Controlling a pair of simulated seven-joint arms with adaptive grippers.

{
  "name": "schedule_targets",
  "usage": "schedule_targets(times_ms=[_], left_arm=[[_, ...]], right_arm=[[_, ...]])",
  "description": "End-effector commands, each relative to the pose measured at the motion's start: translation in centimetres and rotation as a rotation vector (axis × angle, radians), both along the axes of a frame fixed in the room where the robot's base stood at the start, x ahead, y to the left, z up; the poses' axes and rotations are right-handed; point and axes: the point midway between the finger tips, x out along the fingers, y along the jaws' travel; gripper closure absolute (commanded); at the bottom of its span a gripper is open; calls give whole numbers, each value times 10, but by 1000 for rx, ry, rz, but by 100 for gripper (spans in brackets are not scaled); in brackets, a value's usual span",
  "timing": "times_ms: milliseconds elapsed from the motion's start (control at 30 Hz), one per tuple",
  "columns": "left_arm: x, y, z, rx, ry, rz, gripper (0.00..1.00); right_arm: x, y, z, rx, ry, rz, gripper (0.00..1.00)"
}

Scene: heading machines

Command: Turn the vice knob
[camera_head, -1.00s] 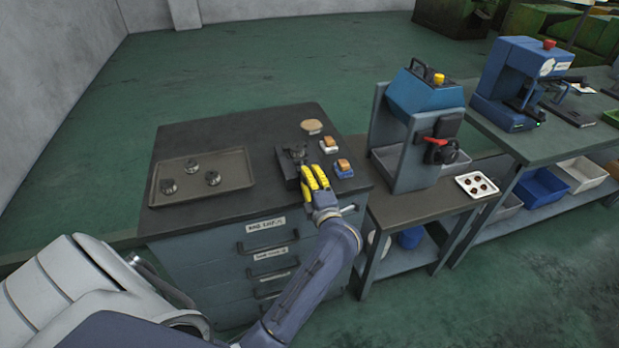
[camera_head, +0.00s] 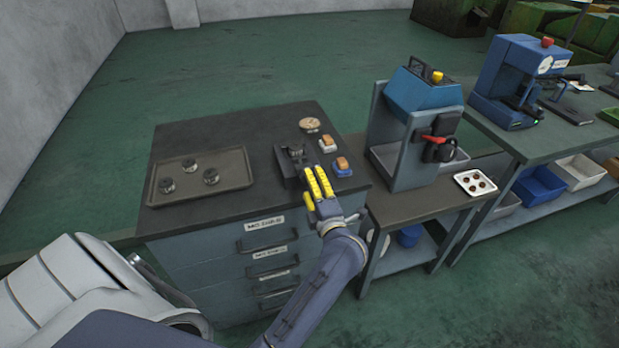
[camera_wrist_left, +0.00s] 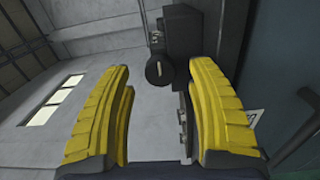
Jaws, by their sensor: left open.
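The small dark vice (camera_head: 290,164) stands on the dark cabinet top, near its right side. In the left wrist view the vice body (camera_wrist_left: 187,38) is a dark block. The round black vice knob (camera_wrist_left: 159,70) faces the camera in the gap between the fingertips, nearer the left finger. My left gripper (camera_head: 317,180), with yellow fingers, is just right of and in front of the vice in the head view. In the left wrist view it (camera_wrist_left: 160,75) is open and empty, with space on both sides of the knob. My right gripper is not in view.
A tray (camera_head: 237,168) with several small metal parts lies left of the vice. A blue press (camera_head: 420,110) stands farther right. The cabinet top behind is clear.

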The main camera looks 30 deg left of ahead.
Motion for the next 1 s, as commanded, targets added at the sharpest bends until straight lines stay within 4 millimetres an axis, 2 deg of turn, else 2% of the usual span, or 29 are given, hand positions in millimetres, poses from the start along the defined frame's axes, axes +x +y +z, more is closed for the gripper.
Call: schedule_targets(times_ms=[100,333,1000], left_arm=[[-11,-13,0,-3,0,-1,42],[-23,-27,0,-1,-1,0,42],[-24,-32,4,-10,-35,-11,42]], right_arm=[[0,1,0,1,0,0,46],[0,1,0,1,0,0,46],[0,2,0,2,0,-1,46]])
